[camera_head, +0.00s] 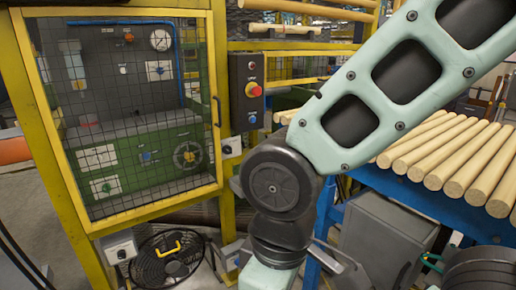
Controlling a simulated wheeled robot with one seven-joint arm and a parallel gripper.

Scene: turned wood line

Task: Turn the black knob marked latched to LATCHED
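A small grey box (121,252) with a dark round part on its front is mounted under the left end of the caged cabinet. A second small grey box (231,148) is on the yellow post right of the cabinet door. I cannot read a LATCHED mark on either, so I cannot tell which bears the black knob or how it is turned. My pale green arm crosses from the upper right to a dark elbow joint and runs down past the bottom edge. My gripper is out of the picture.
The yellow-framed mesh cabinet door (217,112) is closed. A black control box (247,90) with a red button is on the post. A floor fan (168,262) stands below the cabinet. Wooden rods (450,155) lie on a blue-framed rack at right, above a grey metal cabinet (385,245).

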